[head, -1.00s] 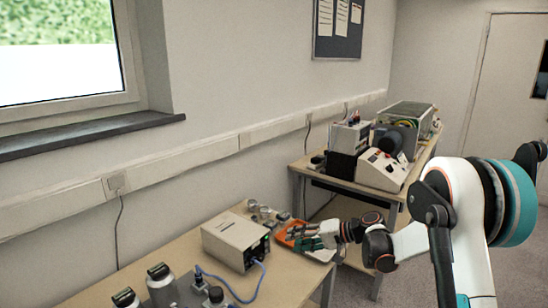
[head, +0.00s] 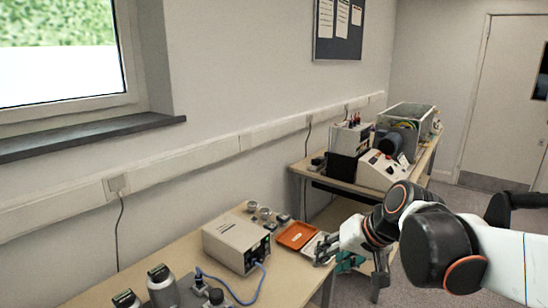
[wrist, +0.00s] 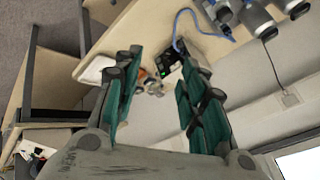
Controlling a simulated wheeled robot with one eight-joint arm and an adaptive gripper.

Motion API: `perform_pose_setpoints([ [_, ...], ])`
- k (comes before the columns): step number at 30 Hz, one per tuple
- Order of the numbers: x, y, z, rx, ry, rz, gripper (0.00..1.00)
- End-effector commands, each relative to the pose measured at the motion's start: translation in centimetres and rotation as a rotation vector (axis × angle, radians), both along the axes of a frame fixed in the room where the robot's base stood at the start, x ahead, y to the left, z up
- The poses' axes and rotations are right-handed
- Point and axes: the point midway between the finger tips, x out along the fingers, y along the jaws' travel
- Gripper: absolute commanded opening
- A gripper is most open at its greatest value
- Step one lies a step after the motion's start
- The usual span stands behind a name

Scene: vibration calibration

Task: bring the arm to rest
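My gripper (head: 324,249) is at the right edge of the near bench (head: 190,262), just right of the orange tray (head: 297,236). In the wrist view my gripper (wrist: 160,66) has its two teal-padded fingers well apart, with nothing held between them. My arm reaches in from the right side of the head view, with its dark joints and white links in front of the floor. Whether the gripper touches the bench edge or the pale item beside the tray cannot be told.
A beige instrument box (head: 236,243) with a blue cable stands on the near bench. Grey metal cylinders (head: 162,285) stand at its front. The far bench (head: 335,180) carries more equipment (head: 382,170). Grey floor is open near the door (head: 500,100).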

Motion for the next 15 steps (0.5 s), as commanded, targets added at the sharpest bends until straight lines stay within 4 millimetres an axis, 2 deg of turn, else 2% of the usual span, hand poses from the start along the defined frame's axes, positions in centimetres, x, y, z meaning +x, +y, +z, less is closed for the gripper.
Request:
perform_pose_setpoints([
  [1, -1.7, -0.4, 0.1, -0.032, -0.008, -0.003, 0.38],
  [6, -6.3, -2.1, 0.2, -0.145, -0.040, -0.017, 0.38],
  [15, -13.5, -5.2, -1.1, -0.331, -0.103, -0.028, 0.38],
])
